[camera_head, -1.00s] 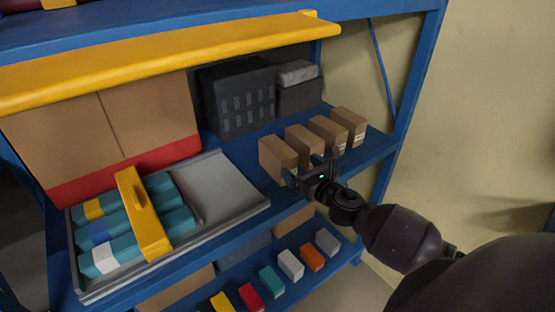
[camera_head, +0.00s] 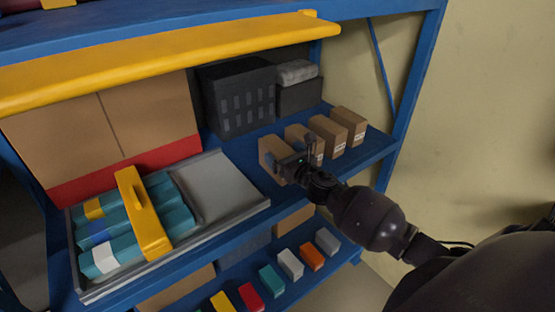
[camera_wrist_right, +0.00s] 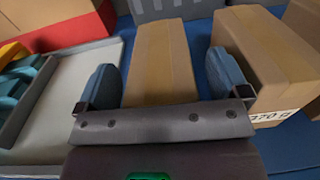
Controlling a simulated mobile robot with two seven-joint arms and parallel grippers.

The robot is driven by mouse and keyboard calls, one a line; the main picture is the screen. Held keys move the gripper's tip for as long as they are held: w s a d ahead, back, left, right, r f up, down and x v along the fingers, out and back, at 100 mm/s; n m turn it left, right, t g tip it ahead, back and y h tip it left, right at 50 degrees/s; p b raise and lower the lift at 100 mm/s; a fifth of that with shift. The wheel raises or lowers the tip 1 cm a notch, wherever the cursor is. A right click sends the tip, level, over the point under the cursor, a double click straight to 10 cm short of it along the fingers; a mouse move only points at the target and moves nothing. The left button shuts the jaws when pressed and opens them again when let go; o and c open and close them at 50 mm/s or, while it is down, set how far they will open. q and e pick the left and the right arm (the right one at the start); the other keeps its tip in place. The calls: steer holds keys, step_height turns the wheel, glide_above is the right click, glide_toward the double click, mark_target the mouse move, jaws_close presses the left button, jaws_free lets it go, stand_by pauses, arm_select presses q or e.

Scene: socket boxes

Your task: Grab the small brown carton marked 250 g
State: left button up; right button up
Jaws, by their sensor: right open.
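Several small brown cartons stand in a row on the blue shelf. The leftmost carton (camera_head: 268,149) also shows in the right wrist view (camera_wrist_right: 160,52); its label is not visible. My right gripper (camera_head: 295,162) is open at the leftmost carton. In the right wrist view its two fingers (camera_wrist_right: 165,82) stand on either side of that carton, with small gaps. The second carton (camera_wrist_right: 268,60) is just right of the right finger; its partly hidden label seems to end in "70 g". The third carton (camera_head: 328,135) and the rightmost carton (camera_head: 349,124) have labels too small to read. My left gripper is out of view.
A grey tray (camera_head: 235,205) with teal packs (camera_head: 120,250) and a yellow handle (camera_head: 140,215) lies left. A dark crate (camera_head: 238,98) stands behind. A yellow beam (camera_head: 170,60) crosses above. Coloured boxes, including an orange one (camera_head: 312,257), sit on the lower shelf.

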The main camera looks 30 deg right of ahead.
steer(key=shift+c, duration=0.2)
steer(key=c, duration=0.9)
steer(key=shift+c, duration=1)
steer(key=shift+r, duration=0.15)
